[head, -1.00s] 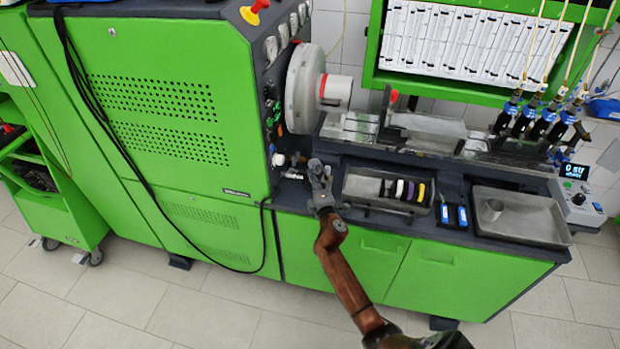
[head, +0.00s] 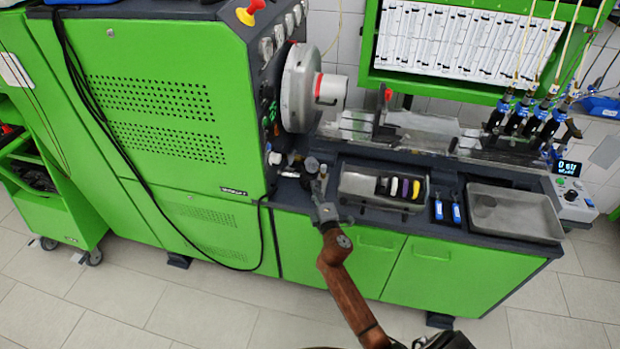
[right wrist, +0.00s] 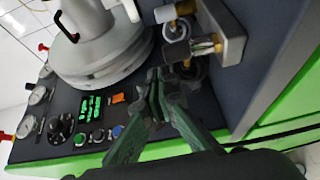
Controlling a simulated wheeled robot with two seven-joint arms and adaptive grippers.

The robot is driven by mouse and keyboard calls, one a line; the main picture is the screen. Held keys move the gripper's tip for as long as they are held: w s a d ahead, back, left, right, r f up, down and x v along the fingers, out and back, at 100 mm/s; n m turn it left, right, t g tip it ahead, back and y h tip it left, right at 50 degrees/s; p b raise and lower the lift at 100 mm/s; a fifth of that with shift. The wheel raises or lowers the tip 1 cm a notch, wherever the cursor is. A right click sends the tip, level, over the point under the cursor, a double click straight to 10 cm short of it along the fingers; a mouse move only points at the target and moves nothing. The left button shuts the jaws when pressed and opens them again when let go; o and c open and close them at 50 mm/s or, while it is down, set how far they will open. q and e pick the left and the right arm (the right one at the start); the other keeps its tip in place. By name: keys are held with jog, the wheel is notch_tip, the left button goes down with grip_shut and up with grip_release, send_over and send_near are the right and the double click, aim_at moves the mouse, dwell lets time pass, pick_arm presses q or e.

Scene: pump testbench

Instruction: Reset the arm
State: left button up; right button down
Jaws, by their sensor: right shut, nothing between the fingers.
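My right arm comes in from the bottom of the head view. Its gripper (head: 321,182) is over the dark bench top in front of the round metal chuck (head: 299,88). In the right wrist view, the fingers (right wrist: 158,84) are together with nothing between them. They appear close to the metal fittings (right wrist: 186,40) beside the bench block; whether they touch cannot be told. My left gripper is not in view.
The green machine cabinet (head: 150,90) stands left of the gripper. A tray (head: 358,184) with several coloured discs is just right, with blue-handled items (head: 456,213) and a second metal tray (head: 535,218) beyond. The floor (head: 230,325) in front is clear.

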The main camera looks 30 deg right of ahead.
jog(key=v, duration=0.3)
jog(key=d+v, duration=0.1)
jog(key=v, duration=0.1)
jog(key=shift+s, duration=0.55)
